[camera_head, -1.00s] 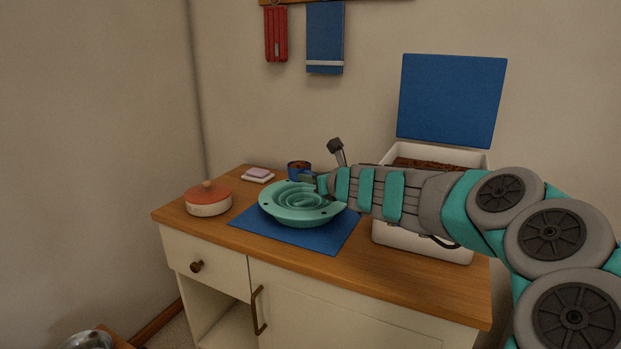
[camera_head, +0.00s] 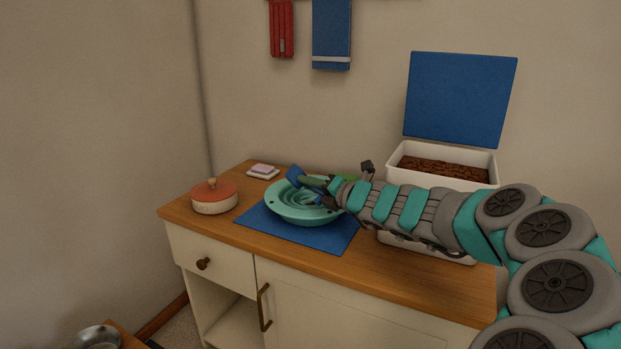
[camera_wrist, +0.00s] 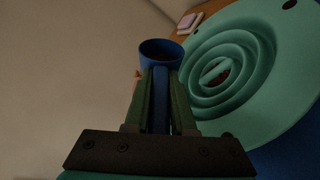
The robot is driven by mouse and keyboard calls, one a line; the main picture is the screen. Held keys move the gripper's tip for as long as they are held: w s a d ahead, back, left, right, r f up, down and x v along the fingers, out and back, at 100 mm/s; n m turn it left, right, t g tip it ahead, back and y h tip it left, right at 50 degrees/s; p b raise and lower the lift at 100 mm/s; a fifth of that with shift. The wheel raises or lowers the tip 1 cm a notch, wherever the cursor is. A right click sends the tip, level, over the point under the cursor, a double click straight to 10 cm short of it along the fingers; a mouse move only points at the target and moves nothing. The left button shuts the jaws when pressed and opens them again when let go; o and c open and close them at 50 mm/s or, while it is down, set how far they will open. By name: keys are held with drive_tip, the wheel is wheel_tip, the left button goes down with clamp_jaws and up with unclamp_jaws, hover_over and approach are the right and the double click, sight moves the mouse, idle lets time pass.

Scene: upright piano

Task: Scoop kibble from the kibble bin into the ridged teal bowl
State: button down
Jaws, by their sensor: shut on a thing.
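The ridged teal bowl (camera_head: 283,209) sits on a blue mat (camera_head: 258,226). A small brown patch, apparently kibble, shows at its center in the wrist view (camera_wrist: 222,76). My gripper (camera_head: 322,184) is shut on the handle of the blue scoop (camera_head: 293,173), above the bowl's back part. The scoop is tilted in the head view. In the wrist view the scoop's cup (camera_wrist: 160,48) has a dark inside, and I cannot tell how much kibble is in it. The kibble bin (camera_head: 471,177) holds brown kibble (camera_head: 438,169); my arm hides its lower part.
A red-lidded pot (camera_head: 213,196) stands left of the mat. A pink-topped block (camera_head: 263,169) lies at the back left. The bin's blue lid (camera_head: 460,98) stands raised. Red (camera_head: 281,30) and blue (camera_head: 331,35) cloths hang on the wall.

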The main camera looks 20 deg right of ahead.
drive_tip(key=m, duration=0.3)
drive_tip(key=shift+f+t+y+b, duration=0.15)
drive_tip(key=shift+t+y+b, duration=0.15)
drive_tip(key=shift+y+b, duration=0.1)
drive_tip(key=shift+b, duration=0.3)
drive_tip(key=shift+r+p, duration=0.4)
drive_tip(key=shift+p, duration=0.3)
drive_tip(key=n, duration=0.3)
drive_tip(key=shift+h, duration=0.4)
drive_tip(key=n+g+h+b, duration=0.1)
drive_tip(key=n, duration=0.3)
drive_tip(key=r+n+h, duration=0.1)
drive_tip(key=n, duration=0.1)
drive_tip(key=d+r+n+h+b, duration=0.1)
drive_tip(key=n, duration=0.2)
drive_tip(key=shift+d, duration=0.15)
